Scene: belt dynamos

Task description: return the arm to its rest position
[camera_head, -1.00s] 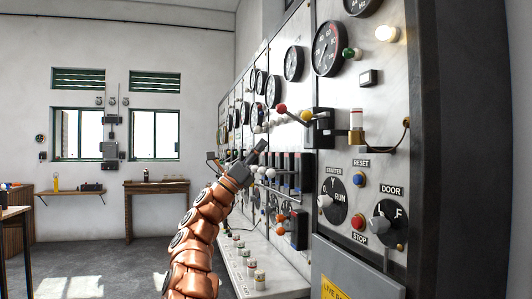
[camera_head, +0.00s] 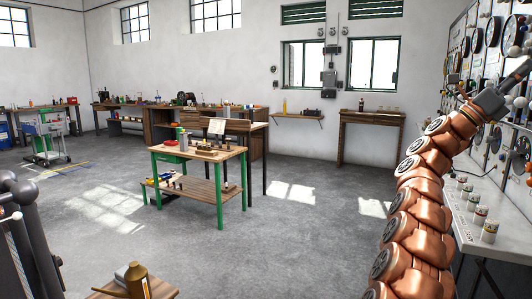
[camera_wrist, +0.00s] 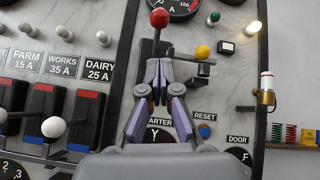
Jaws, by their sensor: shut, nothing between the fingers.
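My copper-coloured arm rises at the right of the head view, with my gripper (camera_head: 487,98) at its upper end in front of the grey switchboard (camera_head: 470,55). In the wrist view my gripper (camera_wrist: 160,70) is shut, its fingertips together and nothing between them. Behind the fingertips, in line with them, is a lever with a red knob (camera_wrist: 159,18). Whether the fingers touch the lever cannot be told. A yellow knob (camera_wrist: 203,52) is just to the right of the fingers. The STARTER dial is partly hidden by the fingers.
Fuse switches with white knobs (camera_wrist: 54,127) are left of the fingers. A brass-based holder (camera_wrist: 265,95) is at the right. In the head view, a shelf with small cylinders (camera_head: 489,231) runs below the board. A green-legged workbench (camera_head: 220,178) stands mid-room with open floor around it.

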